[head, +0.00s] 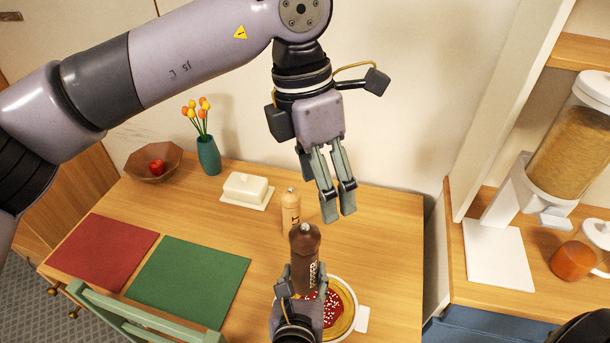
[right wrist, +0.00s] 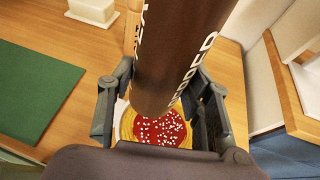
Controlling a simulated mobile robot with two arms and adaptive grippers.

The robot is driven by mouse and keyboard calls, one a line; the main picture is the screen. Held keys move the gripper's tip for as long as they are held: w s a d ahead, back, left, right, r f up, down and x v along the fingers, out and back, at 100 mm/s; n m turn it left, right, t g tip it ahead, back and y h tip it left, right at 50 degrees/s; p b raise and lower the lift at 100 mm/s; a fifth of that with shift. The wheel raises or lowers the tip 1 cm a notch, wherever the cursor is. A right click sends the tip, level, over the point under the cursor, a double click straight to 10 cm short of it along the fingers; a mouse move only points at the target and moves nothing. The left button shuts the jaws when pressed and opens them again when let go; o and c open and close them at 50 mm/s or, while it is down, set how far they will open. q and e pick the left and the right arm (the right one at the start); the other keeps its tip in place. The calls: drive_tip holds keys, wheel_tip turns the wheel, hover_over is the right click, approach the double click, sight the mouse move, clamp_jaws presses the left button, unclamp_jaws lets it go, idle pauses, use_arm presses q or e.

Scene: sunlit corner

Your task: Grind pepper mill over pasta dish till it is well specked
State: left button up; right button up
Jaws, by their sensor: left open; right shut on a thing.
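The dark brown pepper mill (head: 305,252) has white lettering and a metal knob on top. My right gripper (head: 303,278) is shut on it and holds it roughly upright, over or just beside the pasta dish. In the right wrist view the mill (right wrist: 178,50) stands between the fingers (right wrist: 160,100) and hides part of the dish. The pasta dish (head: 347,304) has yellow pasta, red sauce and white bits; its sauce also shows in the right wrist view (right wrist: 157,132). No dark specks can be made out. My left gripper (head: 338,218) is open and empty, pointing down above the mill's knob, apart from it.
A light wooden mill (head: 290,213) stands just behind the dark one. A white butter dish (head: 246,190), a teal vase (head: 208,155) and a bowl (head: 152,172) stand farther back left. Red (head: 103,250) and green (head: 188,280) mats lie left. A cereal dispenser (head: 570,150) stands right.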

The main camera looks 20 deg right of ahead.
sight(305, 225)
use_arm(q)
drive_tip(key=shift+w+a+f+t+y, duration=0.2)
drive_tip(key=shift+w+a+t+y, duration=0.55)
drive_tip(key=shift+a, duration=0.25)
wheel_tip(305, 225, down, 12)
drive_tip(key=shift+r, duration=0.2)
drive_tip(key=shift+c, duration=0.4)
